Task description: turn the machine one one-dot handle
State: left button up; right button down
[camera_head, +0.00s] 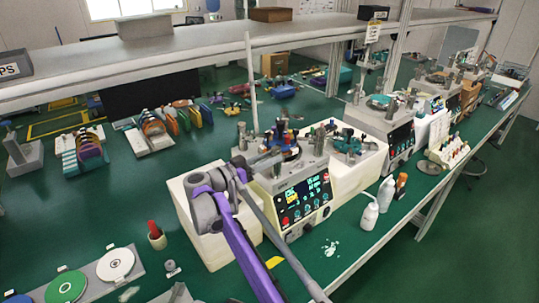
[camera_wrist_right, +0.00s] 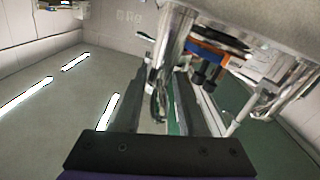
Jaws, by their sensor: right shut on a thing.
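Machine one (camera_head: 301,197) appears to be the nearest bench machine, with a lit dark control panel and a round lapping plate with metal posts on top. My right gripper (camera_head: 239,166) is at the left side of its top. In the right wrist view my gripper's two dark fingers (camera_wrist_right: 166,82) are close around a thin dark piece, apparently the handle, beside a shiny metal post (camera_wrist_right: 174,38). The handle is mostly hidden by the fingers, and its dot cannot be made out. My left gripper is not in view.
A grey shelf (camera_head: 185,52) runs above the bench. White bottles (camera_head: 369,215) stand to the right of the machine. Coloured discs (camera_head: 66,287) and a cup with a red item (camera_head: 156,238) are at the front left. More machines (camera_head: 390,125) stand farther right.

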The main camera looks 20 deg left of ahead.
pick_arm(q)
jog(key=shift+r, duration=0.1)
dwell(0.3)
pick_arm(e)
jog(key=c, duration=0.8)
grip_release()
